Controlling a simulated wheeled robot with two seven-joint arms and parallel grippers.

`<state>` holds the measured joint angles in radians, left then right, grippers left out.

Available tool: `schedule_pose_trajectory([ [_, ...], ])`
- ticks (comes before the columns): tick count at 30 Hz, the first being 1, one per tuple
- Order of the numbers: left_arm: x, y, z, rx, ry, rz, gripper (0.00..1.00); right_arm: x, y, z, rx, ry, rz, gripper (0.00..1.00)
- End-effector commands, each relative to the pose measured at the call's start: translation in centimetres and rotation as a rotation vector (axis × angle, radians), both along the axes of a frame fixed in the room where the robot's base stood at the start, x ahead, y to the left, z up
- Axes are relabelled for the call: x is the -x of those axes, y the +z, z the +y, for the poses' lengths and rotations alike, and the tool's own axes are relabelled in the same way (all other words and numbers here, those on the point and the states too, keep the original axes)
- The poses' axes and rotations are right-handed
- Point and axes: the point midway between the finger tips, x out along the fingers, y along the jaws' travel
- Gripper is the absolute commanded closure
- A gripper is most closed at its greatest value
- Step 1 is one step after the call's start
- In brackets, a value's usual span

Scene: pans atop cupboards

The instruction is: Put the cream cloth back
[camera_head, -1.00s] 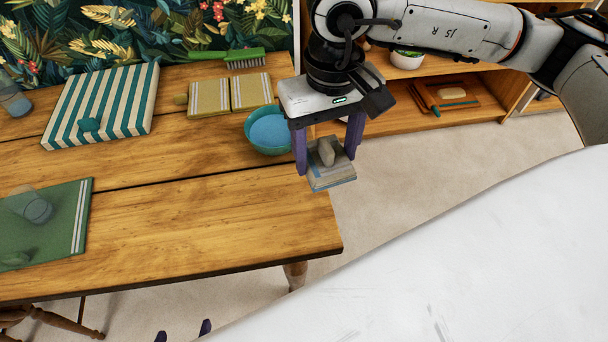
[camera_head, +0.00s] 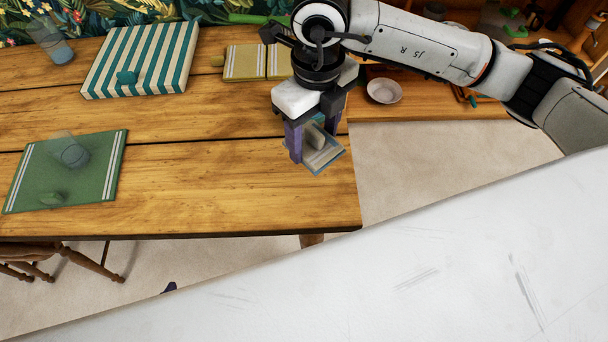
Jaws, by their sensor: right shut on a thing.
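A small pale cream-grey folded cloth (camera_head: 326,160) with a bluish edge and a grey knob on top hangs below my right gripper (camera_head: 312,146). The gripper's purple fingers are shut on it. They hold it in front of the table's right end in the picture; its height above the wood is hard to tell.
The wooden table (camera_head: 220,200) has bare wood in its middle and front. On it lie a striped teal cloth (camera_head: 150,55), yellow cloths (camera_head: 245,62) and a green mat (camera_head: 95,170). A shelf (camera_head: 440,108) with a pale bowl (camera_head: 384,91) stands at right.

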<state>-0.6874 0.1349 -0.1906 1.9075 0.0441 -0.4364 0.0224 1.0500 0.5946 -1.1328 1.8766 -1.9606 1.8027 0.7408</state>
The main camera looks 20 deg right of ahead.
Motion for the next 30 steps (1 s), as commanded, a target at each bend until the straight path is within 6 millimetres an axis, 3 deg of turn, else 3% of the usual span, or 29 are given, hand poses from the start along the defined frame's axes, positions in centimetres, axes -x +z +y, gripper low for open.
schedule_pose_trajectory([
  [3, 0.0, 0.2, 0.0, 0.000, 0.000, -0.001, 0.08, -0.2, -0.6, 0.8, -0.005, -0.273, 0.005, 0.76],
  [10, -0.1, 0.3, 0.0, 0.000, 0.000, -0.002, 0.08, -0.4, -1.3, 1.5, -0.008, -0.611, 0.007, 0.76],
  [14, -0.1, 0.4, 0.0, 0.001, 0.000, -0.003, 0.08, -0.4, -2.2, 1.7, -0.006, -0.674, 0.009, 0.76],
  [21, -0.1, 0.8, 0.0, 0.001, 0.000, -0.003, 0.08, -0.3, -6.5, 1.6, -0.005, -0.680, 0.011, 0.76],
  [30, -0.1, 1.0, 0.0, 0.001, 0.000, -0.004, 0.08, -0.3, -9.4, 1.6, -0.004, -0.677, 0.010, 0.76],
])
